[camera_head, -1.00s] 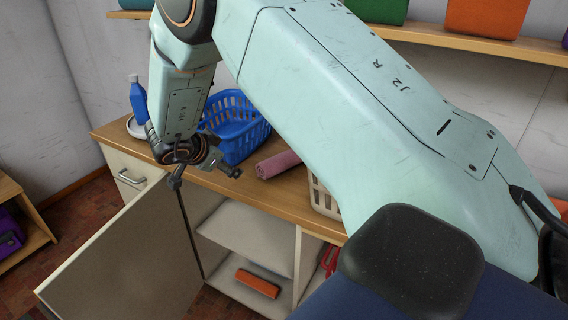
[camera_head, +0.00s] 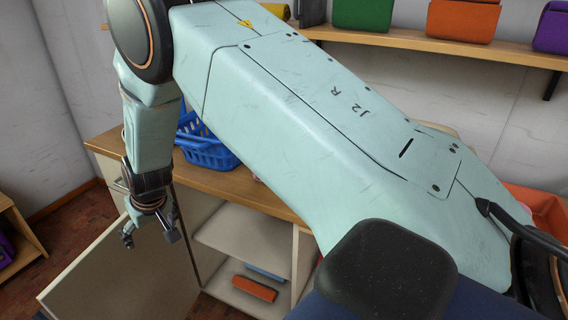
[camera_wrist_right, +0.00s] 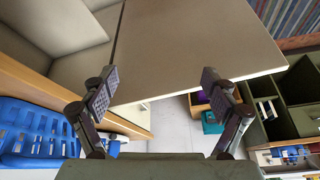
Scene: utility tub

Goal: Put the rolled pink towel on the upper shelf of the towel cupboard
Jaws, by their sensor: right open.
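The rolled pink towel (camera_head: 257,180) is almost wholly hidden behind my right arm in the head view; only a sliver shows on the counter. The towel cupboard's door (camera_head: 125,265) stands open, and its upper shelf (camera_head: 240,238) looks bare where it shows. My right gripper (camera_head: 150,235) is open and empty, pointing down near the open door, left of the cupboard's opening. In the right wrist view my right gripper (camera_wrist_right: 157,82) has its fingers spread with nothing between them, and the door panel (camera_wrist_right: 195,45) lies beyond. My left gripper is not in view.
A blue basket (camera_head: 205,150) stands on the wooden counter (camera_head: 235,187); it also shows in the right wrist view (camera_wrist_right: 35,130). An orange roll (camera_head: 254,288) and a blue item (camera_head: 265,272) lie in the lower compartment. A wall shelf (camera_head: 420,42) holds coloured bins.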

